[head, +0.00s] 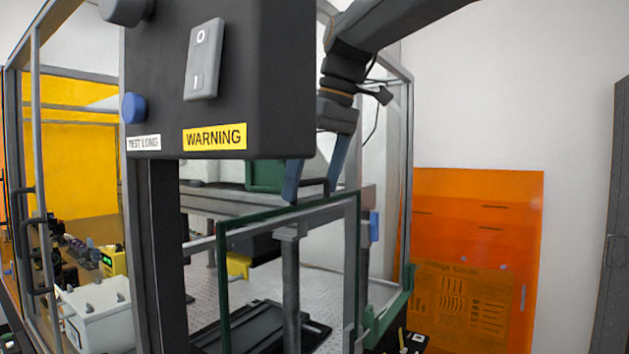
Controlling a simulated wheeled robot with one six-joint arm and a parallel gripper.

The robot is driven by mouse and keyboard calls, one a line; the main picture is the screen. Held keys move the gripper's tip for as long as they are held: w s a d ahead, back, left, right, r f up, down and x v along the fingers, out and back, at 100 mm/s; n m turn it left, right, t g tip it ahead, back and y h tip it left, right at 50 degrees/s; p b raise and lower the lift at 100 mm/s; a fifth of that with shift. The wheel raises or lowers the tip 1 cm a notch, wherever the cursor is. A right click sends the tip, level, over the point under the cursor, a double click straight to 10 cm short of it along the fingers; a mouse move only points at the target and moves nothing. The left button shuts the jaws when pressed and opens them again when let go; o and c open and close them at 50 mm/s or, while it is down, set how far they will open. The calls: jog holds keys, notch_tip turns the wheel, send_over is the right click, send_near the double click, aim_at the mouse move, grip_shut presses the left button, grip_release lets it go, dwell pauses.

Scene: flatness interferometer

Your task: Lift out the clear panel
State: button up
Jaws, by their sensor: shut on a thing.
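The clear panel (222,285) stands upright in the lower middle of the head view, a see-through pane in a dark green and grey frame. A dark handle rises from its top rail. My gripper (312,190) comes down from above, with its two blue-grey fingers at the two sides of the handle, shut on it. The panel's lower edge is below the picture, so I cannot tell whether it is still seated. The machine's inside shows through the pane.
A black control box (215,120) with a rocker switch and a WARNING label hangs close on the left, on a dark post (167,250). A grey-framed enclosure surrounds the machine. An orange translucent sheet (478,215) is at the right wall. A white box (97,315) stands lower left.

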jog(key=shift+r+p, duration=1.5)
jog(key=shift+r, duration=0.25)
notch_tip(320, 180, up, 8)
jog(key=shift+f+p, duration=0.15)
jog(key=shift+p, duration=0.2)
dwell(0.4)
jog(key=shift+s+d, duration=0.1)
dwell(0.4)
jog(key=s+d+r, duration=0.2)
jog(key=s+d, duration=0.5)
jog(key=d, duration=0.2)
jog(key=shift+d, duration=0.15)
dwell(1.7)
jog(key=shift+s, duration=0.1)
